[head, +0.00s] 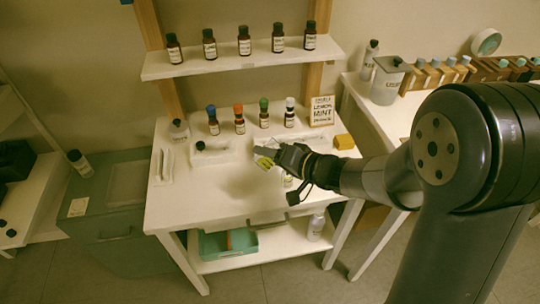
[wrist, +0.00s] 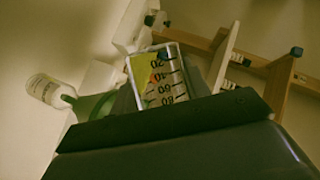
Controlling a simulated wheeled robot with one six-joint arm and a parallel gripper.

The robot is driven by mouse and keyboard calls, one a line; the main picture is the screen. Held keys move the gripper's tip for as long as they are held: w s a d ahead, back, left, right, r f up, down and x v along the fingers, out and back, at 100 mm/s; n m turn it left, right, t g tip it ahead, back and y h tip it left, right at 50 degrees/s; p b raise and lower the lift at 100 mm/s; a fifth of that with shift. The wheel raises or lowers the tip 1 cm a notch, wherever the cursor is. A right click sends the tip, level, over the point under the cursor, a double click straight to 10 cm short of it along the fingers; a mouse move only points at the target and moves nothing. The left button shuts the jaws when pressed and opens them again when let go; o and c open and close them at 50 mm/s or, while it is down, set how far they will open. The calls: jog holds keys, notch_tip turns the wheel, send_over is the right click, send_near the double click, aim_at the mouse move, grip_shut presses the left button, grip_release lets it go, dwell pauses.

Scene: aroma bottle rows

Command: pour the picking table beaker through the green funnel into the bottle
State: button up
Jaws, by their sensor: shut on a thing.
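My gripper (head: 276,158) is over the right part of the white picking table and is shut on a clear beaker. The beaker (wrist: 160,78) shows dark graduation marks and numbers in the wrist view, with a yellow-orange tint inside. The wrist view is strongly rolled against the room, so the beaker appears tilted. A green funnel (wrist: 92,106) is left of the beaker, partly hidden by my gripper. A bottle with a white label (wrist: 42,90) lies beyond the funnel's narrow side. A yellow-green patch (head: 264,162) shows at my gripper's tip in the head view; I cannot tell whether it is funnel or liquid.
Several capped brown bottles (head: 239,119) stand at the table's back, with more on the shelf (head: 222,63) above. A teal tray (head: 228,243) is below. The table's front left is clear.

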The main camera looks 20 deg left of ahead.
jog(key=shift+r+m+y, duration=0.3)
jog(key=shift+m, duration=0.2)
jog(key=shift+p, duration=0.3)
jog(key=shift+w+f+m+g+p, duration=0.1)
jog(key=shift+f+m+g+p, duration=0.3)
jog(key=shift+m+p, duration=0.3)
jog(key=shift+w+d+r+m+y+p, duration=0.35)
jog(key=shift+y+p, duration=0.25)
jog(key=shift+p, duration=0.8)
jog(key=shift+w+d+r+m+g+y+p, duration=0.1)
jog(key=shift+w+r+m+g+y+p, duration=0.25)
jog(key=shift+m+p, duration=0.95)
dwell(3.8)
